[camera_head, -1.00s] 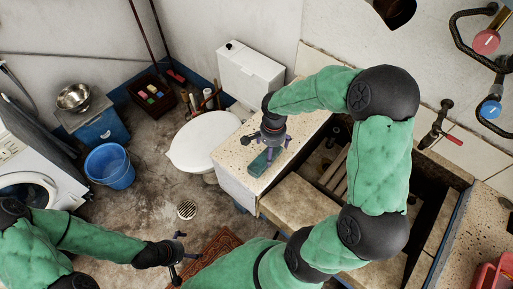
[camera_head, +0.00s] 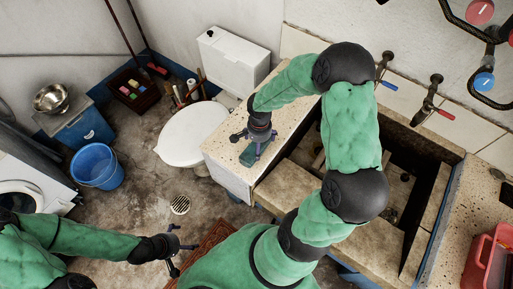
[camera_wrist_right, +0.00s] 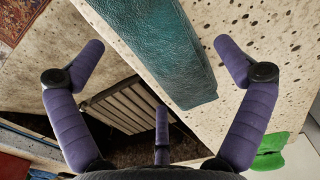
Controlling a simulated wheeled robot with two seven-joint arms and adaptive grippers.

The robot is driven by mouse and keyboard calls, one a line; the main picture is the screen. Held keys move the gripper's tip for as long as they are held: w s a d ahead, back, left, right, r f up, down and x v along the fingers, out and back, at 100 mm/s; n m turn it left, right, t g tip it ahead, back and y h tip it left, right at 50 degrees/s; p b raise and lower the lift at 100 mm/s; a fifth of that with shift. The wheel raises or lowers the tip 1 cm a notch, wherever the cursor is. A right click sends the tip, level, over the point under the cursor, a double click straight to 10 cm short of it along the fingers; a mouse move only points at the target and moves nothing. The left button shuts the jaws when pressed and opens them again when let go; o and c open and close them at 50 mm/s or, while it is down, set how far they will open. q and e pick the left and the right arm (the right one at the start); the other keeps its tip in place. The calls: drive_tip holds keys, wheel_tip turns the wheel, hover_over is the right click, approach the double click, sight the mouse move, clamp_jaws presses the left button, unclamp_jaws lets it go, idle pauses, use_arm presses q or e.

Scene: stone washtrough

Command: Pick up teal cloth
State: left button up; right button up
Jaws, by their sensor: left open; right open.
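The teal cloth (camera_head: 249,156) lies folded on the speckled stone ledge, partly hidden under my right gripper in the head view. In the right wrist view the cloth (camera_wrist_right: 170,45) is a long, textured teal strip between the spread fingers. My right gripper (camera_wrist_right: 160,58) is open above it, and the fingers do not visibly touch it. In the head view the right gripper (camera_head: 254,139) hangs over the cloth. My left gripper (camera_head: 174,250) is open and empty, low at the left above the floor.
The stone ledge (camera_head: 284,97) borders the sunken washtrough (camera_head: 400,180), with a wooden slatted board (camera_wrist_right: 122,103) in it. A white toilet (camera_head: 190,135) stands left of the ledge. A red plastic container (camera_head: 487,262) is at the right. Taps (camera_head: 428,100) project from the wall.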

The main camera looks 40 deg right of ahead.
wheel_tip(320, 180, down, 2)
drive_tip(key=shift+f, duration=0.25)
drive_tip(key=c, duration=1.1)
drive_tip(key=shift+r, duration=0.15)
drive_tip(key=shift+c, duration=0.3)
